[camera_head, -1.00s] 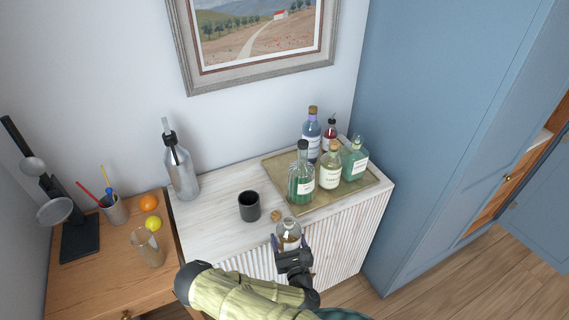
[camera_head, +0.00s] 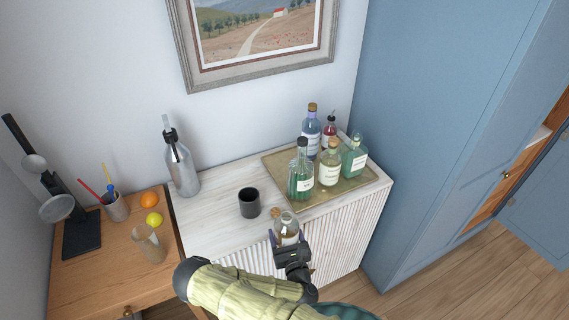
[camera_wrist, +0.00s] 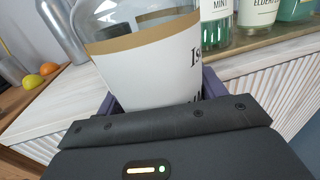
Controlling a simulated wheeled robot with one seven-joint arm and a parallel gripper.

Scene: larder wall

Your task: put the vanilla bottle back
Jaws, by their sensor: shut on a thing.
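My gripper (camera_head: 288,243) is shut on a clear glass bottle with a white, gold-edged label (camera_head: 287,232). It holds the bottle at the front edge of the white cabinet, left of the tray. In the wrist view the bottle (camera_wrist: 145,60) fills the space between the jaws, slightly tilted; its label is only partly readable, so I cannot confirm it says vanilla. The bottle's base is hidden by my gripper. A gold-brown tray (camera_head: 335,197) holds several bottles, including a green one (camera_head: 300,180), a yellowish one (camera_head: 329,170) and a purple-blue one (camera_head: 311,130).
A blue cupboard (camera_head: 430,130) rises right of the cabinet.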

